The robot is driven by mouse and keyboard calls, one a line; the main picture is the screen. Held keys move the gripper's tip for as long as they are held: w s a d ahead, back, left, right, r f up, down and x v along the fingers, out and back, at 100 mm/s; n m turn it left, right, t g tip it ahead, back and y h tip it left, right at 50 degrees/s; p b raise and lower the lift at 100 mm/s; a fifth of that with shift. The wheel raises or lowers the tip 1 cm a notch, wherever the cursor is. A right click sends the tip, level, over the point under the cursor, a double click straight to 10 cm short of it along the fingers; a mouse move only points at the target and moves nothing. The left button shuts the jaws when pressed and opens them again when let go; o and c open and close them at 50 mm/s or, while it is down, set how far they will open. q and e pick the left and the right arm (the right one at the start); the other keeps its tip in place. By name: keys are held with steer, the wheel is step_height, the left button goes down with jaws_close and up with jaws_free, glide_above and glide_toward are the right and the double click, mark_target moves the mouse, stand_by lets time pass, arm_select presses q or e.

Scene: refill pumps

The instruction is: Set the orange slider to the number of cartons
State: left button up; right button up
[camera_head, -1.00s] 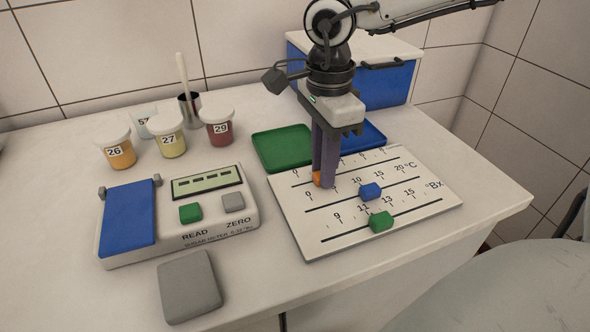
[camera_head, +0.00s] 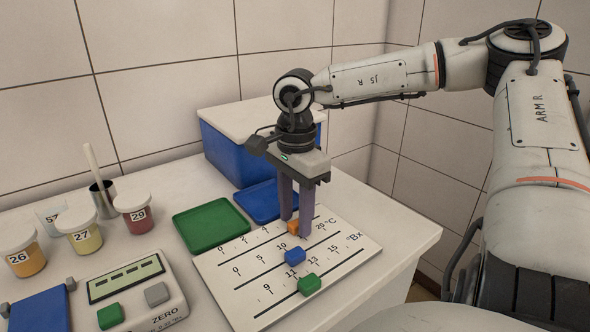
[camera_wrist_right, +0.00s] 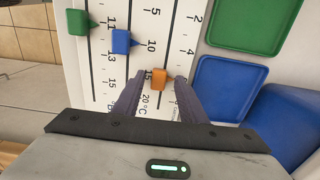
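The orange slider (camera_head: 294,227) sits on the far track of the white scale board (camera_head: 226,288). My right gripper (camera_head: 296,221) is over it, fingers pointing down, one on each side. In the right wrist view the orange slider (camera_wrist_right: 159,79) stands between the two open fingers (camera_wrist_right: 158,88), with a gap on both sides. It lies past the 4 mark; the marks beyond are hidden by a finger, so its exact number cannot be read. I see nothing that is clearly a carton. My left gripper is not in view.
The blue slider (camera_head: 294,256) and green slider (camera_head: 309,284) sit on the nearer tracks. Behind are a green tray (camera_head: 211,226), a blue tray (camera_head: 262,203) and a blue box with white lid (camera_head: 232,153). Numbered cups (camera_head: 134,213) and a meter (camera_head: 135,297) stand at left.

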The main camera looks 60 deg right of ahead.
mark_target(296, 222)
step_height(296, 222, up, 10)
steer(key=shift+p, duration=0.3)
stand_by(0.4)
steer(key=shift+r, duration=0.1)
stand_by(0.3)
